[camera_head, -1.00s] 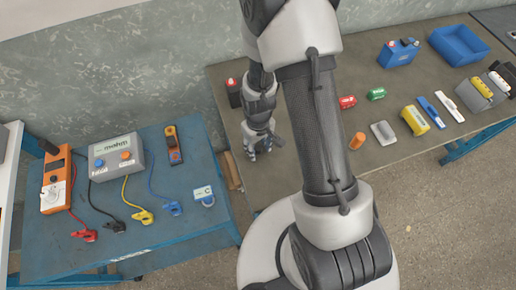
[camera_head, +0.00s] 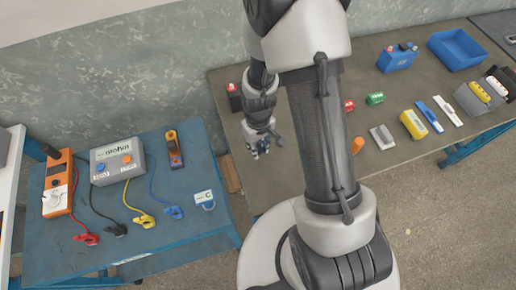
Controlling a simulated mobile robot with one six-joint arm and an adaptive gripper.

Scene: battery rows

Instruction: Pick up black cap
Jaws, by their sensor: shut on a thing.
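My gripper (camera_head: 259,148) is over the left part of the large table, beyond my arm links. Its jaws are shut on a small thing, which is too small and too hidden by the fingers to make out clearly. No loose black cap shows elsewhere in the view. A dark battery (camera_head: 234,98) with a red cap on top stands at the table's back left corner, apart from the gripper and farther back.
A blue table (camera_head: 120,245) at left carries a tester (camera_head: 117,160) with clamp leads.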

